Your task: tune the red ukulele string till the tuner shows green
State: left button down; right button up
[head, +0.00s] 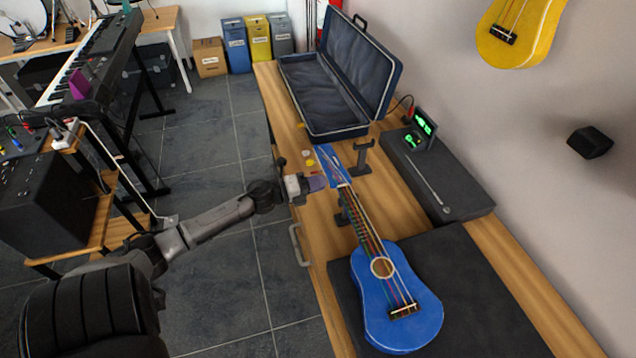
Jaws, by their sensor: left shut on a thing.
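The blue ukulele (366,323) lies with its body on a dark mat and its neck pointing away from me. Its blue headstock (333,166) is at the far end, and coloured strings run along the neck; the red one is too thin to single out. My left gripper (316,184) is at the left edge of the headstock, shut on what seems to be a tuning peg, which the fingers hide. My right gripper is not in view.
An open dark case (325,133) lies on the far bench. Dark stands (362,158) are near the headstock and under the neck. Small coloured picks (310,162) lie left of the headstock. A thin rod (428,183) lies on the dark box. A handle (298,245) juts from the bench's left edge.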

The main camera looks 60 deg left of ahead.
pick_arm(q)
jog(key=shift+r+p, duration=0.2)
jog(key=shift+p, duration=0.25)
jog(key=n+p, duration=0.2)
jog(key=p, duration=0.1)
jog(key=shift+r+n, duration=0.1)
jog(key=shift+n, duration=0.3)
jog(key=shift+f+n+p, duration=0.2)
jog(key=shift+n+p, duration=0.3)
jog(key=shift+p, duration=0.05)
jog(key=shift+f, duration=0.1)
jog(key=c, duration=1.3)
grip_release()
jog(key=shift+o, duration=0.2)
